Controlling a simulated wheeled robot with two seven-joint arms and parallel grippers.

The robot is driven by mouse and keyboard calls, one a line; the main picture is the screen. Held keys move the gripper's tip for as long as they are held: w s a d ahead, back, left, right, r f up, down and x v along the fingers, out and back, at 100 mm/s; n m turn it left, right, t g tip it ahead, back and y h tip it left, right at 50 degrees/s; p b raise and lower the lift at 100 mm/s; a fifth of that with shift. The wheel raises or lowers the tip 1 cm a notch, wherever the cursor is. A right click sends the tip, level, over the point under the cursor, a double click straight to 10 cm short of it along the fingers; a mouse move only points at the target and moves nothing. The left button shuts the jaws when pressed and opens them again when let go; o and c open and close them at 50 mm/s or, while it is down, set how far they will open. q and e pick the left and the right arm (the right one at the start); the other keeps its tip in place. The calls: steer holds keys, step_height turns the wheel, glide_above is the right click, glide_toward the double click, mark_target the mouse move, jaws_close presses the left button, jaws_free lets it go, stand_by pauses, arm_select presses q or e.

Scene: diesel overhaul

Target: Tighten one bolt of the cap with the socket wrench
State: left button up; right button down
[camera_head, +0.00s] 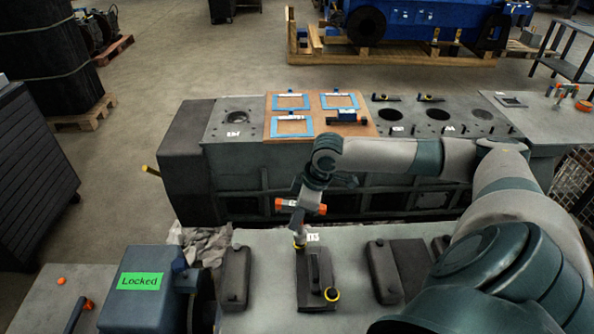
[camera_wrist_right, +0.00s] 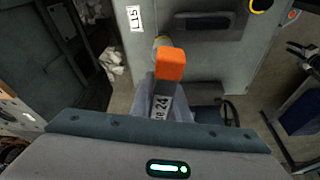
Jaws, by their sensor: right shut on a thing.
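The socket wrench (camera_head: 298,222) has orange ends and a grey shaft. My right gripper (camera_head: 305,197) is shut on it, and the wrench points down. In the right wrist view the wrench (camera_wrist_right: 169,66) shows an orange end and a "24" label. The dark cap (camera_head: 314,278) lies on the grey engine block. A yellow-marked bolt (camera_head: 299,244) is at its far left edge, just under the wrench's lower end; I cannot tell whether they touch. My left gripper is not in view.
Other dark caps (camera_head: 235,275) (camera_head: 383,271) flank this cap. A blue-grey box marked "Locked" (camera_head: 141,285) stands at the near left. A long engine block with a wooden board (camera_head: 322,125) lies behind. A white rag (camera_head: 199,242) lies by the block's left end.

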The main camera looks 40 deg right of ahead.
steer(key=shift+a+n+y, duration=0.1)
steer(key=shift+n+y, duration=0.2)
steer(key=shift+n, duration=0.9)
steer(key=shift+f, duration=0.1)
steer(key=shift+f, duration=0.65)
